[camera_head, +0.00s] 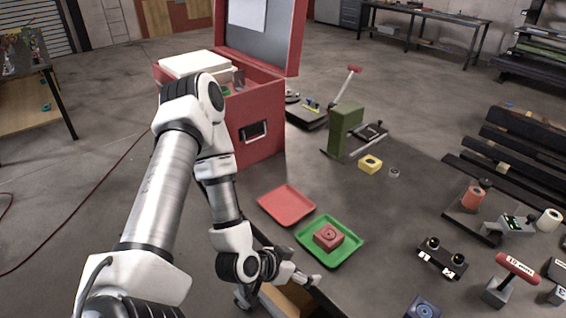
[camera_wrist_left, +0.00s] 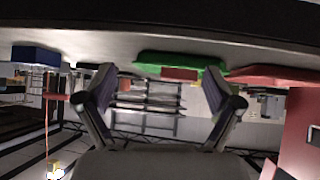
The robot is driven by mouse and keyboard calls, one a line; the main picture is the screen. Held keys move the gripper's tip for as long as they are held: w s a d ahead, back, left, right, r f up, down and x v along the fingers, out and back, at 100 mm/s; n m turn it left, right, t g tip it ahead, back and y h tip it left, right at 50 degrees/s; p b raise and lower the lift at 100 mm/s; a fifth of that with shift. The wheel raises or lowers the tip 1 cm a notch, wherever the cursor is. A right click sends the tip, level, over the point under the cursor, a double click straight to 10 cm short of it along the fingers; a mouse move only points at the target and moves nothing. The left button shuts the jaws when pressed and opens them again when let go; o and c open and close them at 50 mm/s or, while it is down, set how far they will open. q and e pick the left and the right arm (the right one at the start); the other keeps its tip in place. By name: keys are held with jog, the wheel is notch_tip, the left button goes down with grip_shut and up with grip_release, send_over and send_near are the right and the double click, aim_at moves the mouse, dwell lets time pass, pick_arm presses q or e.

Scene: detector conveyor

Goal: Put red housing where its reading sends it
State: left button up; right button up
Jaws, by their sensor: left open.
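The red housing (camera_head: 328,236), a small block with a dark round hole on top, sits in the green tray (camera_head: 345,258). An empty red tray (camera_head: 286,205) lies beside it, to the left and farther back. My left gripper (camera_head: 302,281) is low at the bench's near edge, in front of the green tray and apart from the housing. In the left wrist view its jaws (camera_wrist_left: 160,88) are apart with nothing between them. That view looks upside down; the green tray (camera_wrist_left: 165,60), the red housing (camera_wrist_left: 180,75) and the red tray (camera_wrist_left: 275,76) show beyond the fingers. My right gripper is not visible.
A yellow housing (camera_head: 370,164) and a blue one (camera_head: 424,307) stand on the bench. A green upright block (camera_head: 345,130), a black two-knob device (camera_head: 441,258) and a red-handled gauge (camera_head: 517,268) stand around. A large red chest (camera_head: 262,140) is at the back left.

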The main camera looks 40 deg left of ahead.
pick_arm(q)
jog(key=s+d+f+n+g+y, duration=0.1)
jog(key=s+d+f+g, duration=0.2)
jog(key=s+f, duration=0.3)
jog(key=s+d+f+g, duration=0.3)
jog(key=s+f+g, duration=0.3)
jog(key=s, duration=0.3)
jog(key=shift+s+d+f+n+g+y, duration=0.2)
jog(key=shift+s+d+n+g+y, duration=0.1)
jog(key=shift+s+n+y, duration=0.1)
notch_tip(320, 180, down, 7)
jog(key=b, duration=0.6)
jog(key=shift+w+b, duration=0.25)
jog(key=shift+b, duration=0.15)
jog(key=shift+s+d+r, duration=0.1)
jog(key=shift+s, duration=0.05)
